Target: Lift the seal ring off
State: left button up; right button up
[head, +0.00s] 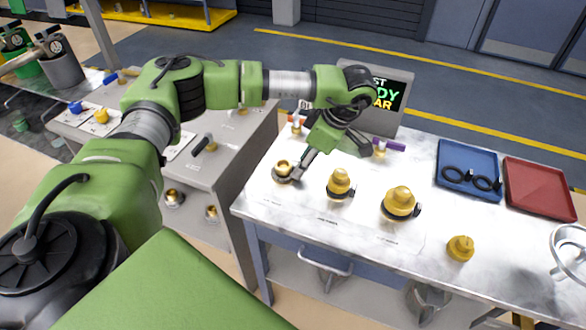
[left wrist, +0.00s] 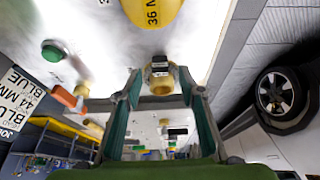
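An uncapped brass neck (head: 283,165) stands at the left of the white bench top, with a dark ring-like base (head: 289,179) around its foot. In the left wrist view the brass neck (left wrist: 162,88) carries a dark tab (left wrist: 160,67), perhaps part of the seal ring. My left gripper (head: 297,172) reaches down beside this neck. In the left wrist view the left gripper (left wrist: 161,96) is open, with the neck between and just beyond its fingertips. I cannot tell if a finger touches it. My right gripper is not in view.
Two capped brass necks, the nearer one (head: 340,182) and a larger one (head: 399,202), stand to the right with dark rings and tabs. A loose brass cap (head: 460,248) lies near the front edge. A blue tray (head: 466,153) holds black rings (head: 456,175); a red tray (head: 540,186) is empty.

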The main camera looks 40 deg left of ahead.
aim_at(273, 175)
pick_arm(q)
jog(key=shift+x, duration=1.1)
jog(key=shift+a+f, duration=0.25)
jog(key=shift+f, duration=0.05)
jog(key=shift+d, duration=0.1)
jog(key=c, duration=0.9)
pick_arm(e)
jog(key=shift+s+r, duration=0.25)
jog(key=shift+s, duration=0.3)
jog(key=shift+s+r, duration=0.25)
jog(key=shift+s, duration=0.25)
pick_arm(q)
jog(key=shift+r, duration=0.1)
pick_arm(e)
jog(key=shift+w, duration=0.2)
